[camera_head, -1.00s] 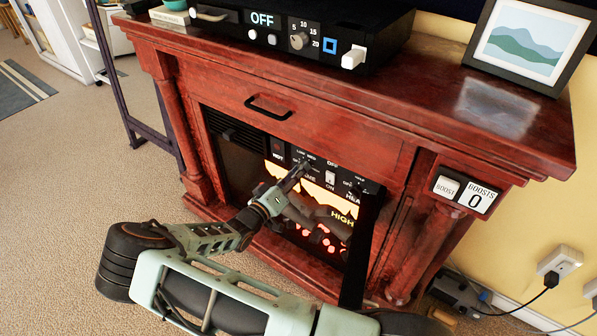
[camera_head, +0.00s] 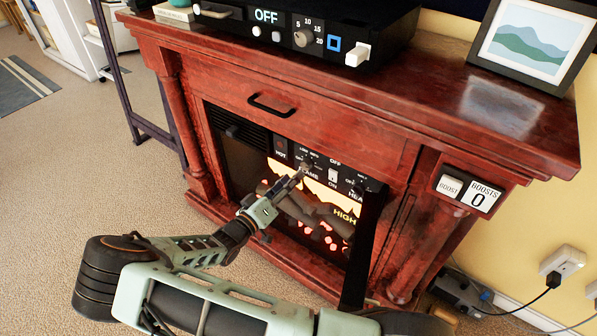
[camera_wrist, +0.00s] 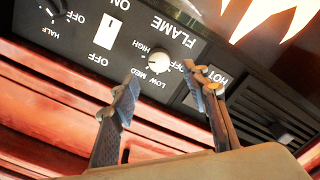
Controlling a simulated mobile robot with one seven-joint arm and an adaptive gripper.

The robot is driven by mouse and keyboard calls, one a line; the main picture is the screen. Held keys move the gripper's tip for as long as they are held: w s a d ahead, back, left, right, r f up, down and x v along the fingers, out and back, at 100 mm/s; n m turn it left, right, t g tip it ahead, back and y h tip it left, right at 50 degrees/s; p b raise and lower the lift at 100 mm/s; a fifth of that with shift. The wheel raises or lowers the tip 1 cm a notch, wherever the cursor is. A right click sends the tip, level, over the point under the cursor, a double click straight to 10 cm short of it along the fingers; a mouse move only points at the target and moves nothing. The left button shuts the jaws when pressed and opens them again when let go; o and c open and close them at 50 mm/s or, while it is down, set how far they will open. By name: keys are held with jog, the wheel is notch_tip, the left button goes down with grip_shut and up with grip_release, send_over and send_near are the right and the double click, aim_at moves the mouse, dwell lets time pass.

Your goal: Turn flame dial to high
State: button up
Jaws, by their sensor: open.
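The flame dial (camera_wrist: 158,62) is a small pale round knob on the black control panel, labelled FLAME with LOW, MED and HIGH marks around it. In the wrist view it appears upside down; I cannot clearly read its pointer. In the head view the dial (camera_head: 305,167) is small, just beyond my fingertips. My gripper (camera_wrist: 163,80) is open and empty, its two fingers apart, with the dial showing between and beyond them. In the head view my gripper (camera_head: 291,182) is in front of the panel, apart from the dial.
The panel also has an ON/OFF rocker switch (camera_wrist: 104,30), a heat dial (camera_wrist: 55,8) and a HOT indicator (camera_head: 281,148). The red wooden fireplace surround (camera_head: 330,115) has a black drawer handle (camera_head: 271,106) above.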

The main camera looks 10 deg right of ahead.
jog(key=v, duration=0.6)
jog(key=shift+s+a+r, duration=0.1)
jog(key=shift+s, duration=0.05)
